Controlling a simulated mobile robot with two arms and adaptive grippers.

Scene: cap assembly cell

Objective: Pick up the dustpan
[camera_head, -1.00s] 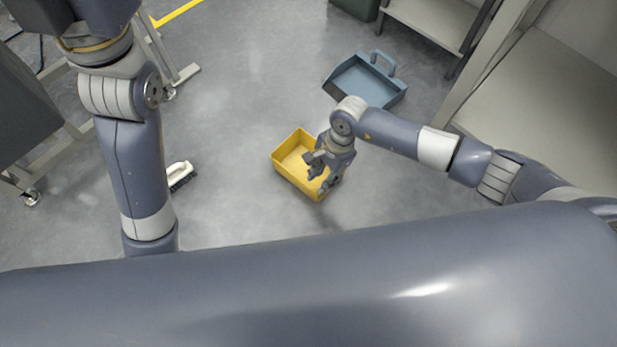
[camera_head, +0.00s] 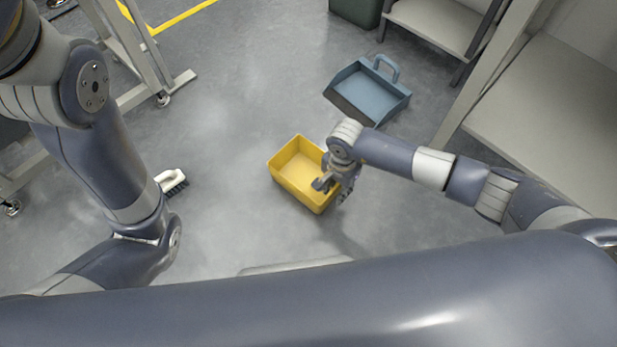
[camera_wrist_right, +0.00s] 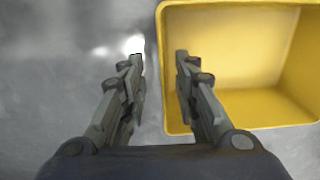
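The blue-grey dustpan (camera_head: 369,93) lies on the floor at the upper right of the head view, its loop handle (camera_head: 386,66) at its far side. My right gripper (camera_head: 332,192) is above the right edge of a yellow bin, on the near side of the dustpan and apart from it. The dustpan is not in the right wrist view. My left arm comes in at the left of the head view, and its gripper is out of the picture.
The open yellow bin (camera_head: 290,155) stands empty on the floor, also in the right wrist view (camera_wrist_right: 240,108). A white brush (camera_head: 172,181) with dark bristles lies beside my left arm. Shelving (camera_head: 550,95) stands at the right, near the dustpan. A dark green container (camera_head: 357,10) is behind.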

